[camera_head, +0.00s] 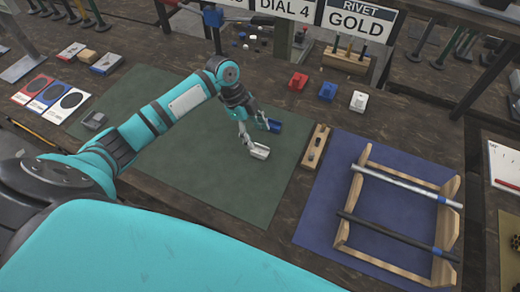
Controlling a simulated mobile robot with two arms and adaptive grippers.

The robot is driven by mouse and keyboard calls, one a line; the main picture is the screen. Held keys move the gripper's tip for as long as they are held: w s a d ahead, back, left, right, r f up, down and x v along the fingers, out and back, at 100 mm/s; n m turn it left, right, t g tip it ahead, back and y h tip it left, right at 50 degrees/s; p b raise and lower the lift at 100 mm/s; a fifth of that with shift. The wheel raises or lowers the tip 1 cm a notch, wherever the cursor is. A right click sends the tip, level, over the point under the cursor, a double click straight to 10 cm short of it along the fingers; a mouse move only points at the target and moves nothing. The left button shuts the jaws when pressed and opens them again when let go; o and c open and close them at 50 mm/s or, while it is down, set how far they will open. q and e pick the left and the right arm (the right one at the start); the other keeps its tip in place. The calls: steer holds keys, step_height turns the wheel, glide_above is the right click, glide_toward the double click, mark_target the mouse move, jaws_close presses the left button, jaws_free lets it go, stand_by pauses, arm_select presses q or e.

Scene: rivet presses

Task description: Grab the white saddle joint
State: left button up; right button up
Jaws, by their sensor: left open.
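The white saddle joint (358,101) is a small white block on the brown bench, at the right end of a row with a blue joint (327,91) and a red joint (297,82). My left gripper (264,139) is over the dark green mat (235,190), to the left of and nearer than the white joint, and clearly apart from it. Its two fingers are spread, with nothing visible between them. My right gripper is not in view.
A wooden block with holes (315,147) lies between the green mat and a blue mat (335,165). A wooden rack (446,235) holding two rods stands on the blue mat. A wooden holder (346,61) with upright tools stands behind the joints, under a "RIVET GOLD" sign (356,20).

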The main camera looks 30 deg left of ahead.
mark_target(262, 153)
arm_select(q)
steer(key=shift+d+f, duration=0.1)
steer(key=shift+f, duration=0.1)
steer(key=shift+s+d+f, duration=0.1)
steer(key=shift+f, duration=0.15)
steer(key=x, duration=0.1)
steer(key=p+x, duration=0.1)
steer(key=x, duration=0.2)
steer(key=shift+s+f+p, duration=0.25)
steer(key=shift+s+p, duration=0.05)
steer(key=shift+p, duration=0.1)
steer(key=shift+f, duration=0.2)
steer(key=c, duration=1)
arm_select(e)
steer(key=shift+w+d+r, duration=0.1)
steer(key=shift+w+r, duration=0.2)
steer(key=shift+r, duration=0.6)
arm_select(q)
steer(key=shift+c, duration=0.2)
